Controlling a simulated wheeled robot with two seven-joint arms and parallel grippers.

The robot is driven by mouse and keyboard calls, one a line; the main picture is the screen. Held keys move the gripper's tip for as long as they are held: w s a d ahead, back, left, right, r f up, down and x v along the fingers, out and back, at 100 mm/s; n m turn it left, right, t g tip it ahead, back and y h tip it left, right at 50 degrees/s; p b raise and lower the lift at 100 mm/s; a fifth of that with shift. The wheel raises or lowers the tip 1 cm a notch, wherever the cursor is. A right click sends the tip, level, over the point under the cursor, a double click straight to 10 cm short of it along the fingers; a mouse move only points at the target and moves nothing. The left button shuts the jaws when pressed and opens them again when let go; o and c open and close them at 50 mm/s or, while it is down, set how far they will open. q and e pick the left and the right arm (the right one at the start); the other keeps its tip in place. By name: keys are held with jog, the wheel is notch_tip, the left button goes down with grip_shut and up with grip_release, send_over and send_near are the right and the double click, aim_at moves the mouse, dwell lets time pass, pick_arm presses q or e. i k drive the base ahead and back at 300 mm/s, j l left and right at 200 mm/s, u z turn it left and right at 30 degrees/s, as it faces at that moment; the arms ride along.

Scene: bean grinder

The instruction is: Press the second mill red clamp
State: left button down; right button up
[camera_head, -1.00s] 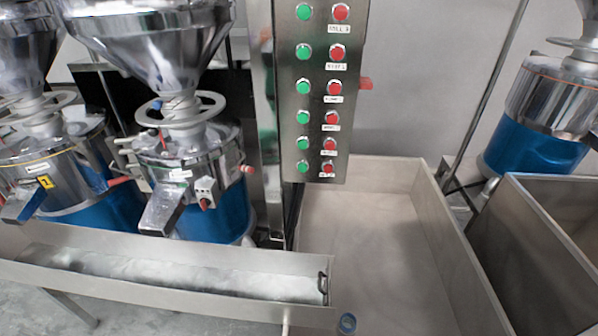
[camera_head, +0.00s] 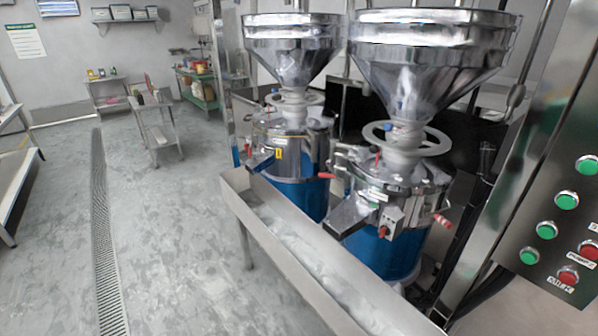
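Two steel mills with blue lower drums and funnel hoppers stand side by side. The nearer mill (camera_head: 400,195) is right of centre, and the farther mill (camera_head: 292,145) is left of it, with a small yellow label on its front. A red-tipped clamp (camera_head: 442,220) sticks out at the right of the nearer mill. Another red handle (camera_head: 326,175) shows between the two mills. A small box with a red knob (camera_head: 383,231) sits on the nearer mill's front. I cannot tell which mill is the second. Neither of my grippers shows.
A long metal trough (camera_head: 290,250) with white material runs in front of the mills. A steel control panel (camera_head: 560,190) with green and red buttons stands at the right. Open grey floor (camera_head: 175,230) with a drain grate (camera_head: 104,230) lies left, with small tables farther back.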

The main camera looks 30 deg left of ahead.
aim_at(326, 176)
jog(key=u, duration=0.8)
jog(key=i+j, duration=0.1)
jog(key=j, duration=0.25)
jog(key=i+j+z, duration=0.1)
jog(key=j, duration=0.2)
